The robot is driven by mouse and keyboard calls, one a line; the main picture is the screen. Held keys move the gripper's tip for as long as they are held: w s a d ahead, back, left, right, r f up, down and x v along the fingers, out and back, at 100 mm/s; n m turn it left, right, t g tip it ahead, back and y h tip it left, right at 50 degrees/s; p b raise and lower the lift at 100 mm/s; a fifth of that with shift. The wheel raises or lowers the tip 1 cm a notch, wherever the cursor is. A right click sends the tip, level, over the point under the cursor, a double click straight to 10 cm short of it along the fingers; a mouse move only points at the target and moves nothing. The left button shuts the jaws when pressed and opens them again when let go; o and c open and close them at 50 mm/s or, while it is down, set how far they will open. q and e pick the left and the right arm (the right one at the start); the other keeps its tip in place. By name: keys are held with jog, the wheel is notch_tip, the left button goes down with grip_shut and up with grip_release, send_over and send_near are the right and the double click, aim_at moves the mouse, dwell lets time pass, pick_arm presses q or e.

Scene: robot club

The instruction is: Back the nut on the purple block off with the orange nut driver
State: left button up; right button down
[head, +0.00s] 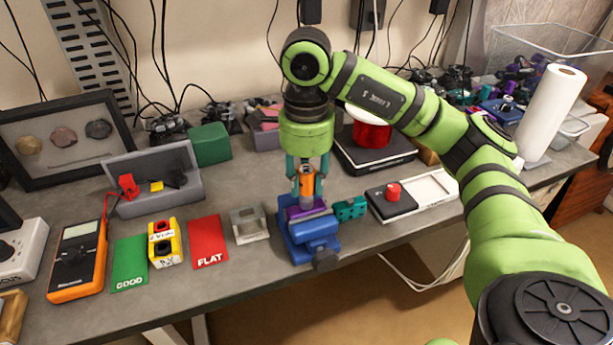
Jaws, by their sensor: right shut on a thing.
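The purple block (304,212) sits in the blue vise (311,237) near the front edge of the bench. My right gripper (308,178) points straight down above the block and is shut on the orange nut driver (307,183). The driver stands upright, its lower end at the top of the purple block. The nut is hidden, so I cannot tell whether the driver is seated on it. My left gripper is not in view.
A teal block (349,208) stands right of the vise, and a grey open holder (250,225) left of it. A red FLAT card (208,242), a green GOOD card (130,263), a yellow battery box (165,245) and an orange multimeter (78,262) lie further left.

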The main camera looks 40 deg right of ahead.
aim_at(306, 168)
jog(key=n, duration=0.5)
jog(key=shift+f+b, duration=0.15)
jog(key=shift+b, duration=0.2)
jog(key=n, duration=0.4)
jog(key=shift+s+n, duration=0.1)
jog(key=shift+n, duration=0.3)
jog(key=c, duration=2)
grip_release()
jog(key=shift+r+p, duration=0.5)
jog(key=shift+r, duration=0.15)
jog(key=shift+r+p, duration=0.45)
jog(key=shift+r, duration=0.2)
jog(key=shift+r+p, duration=2.2)
jog(key=shift+r, duration=0.15)
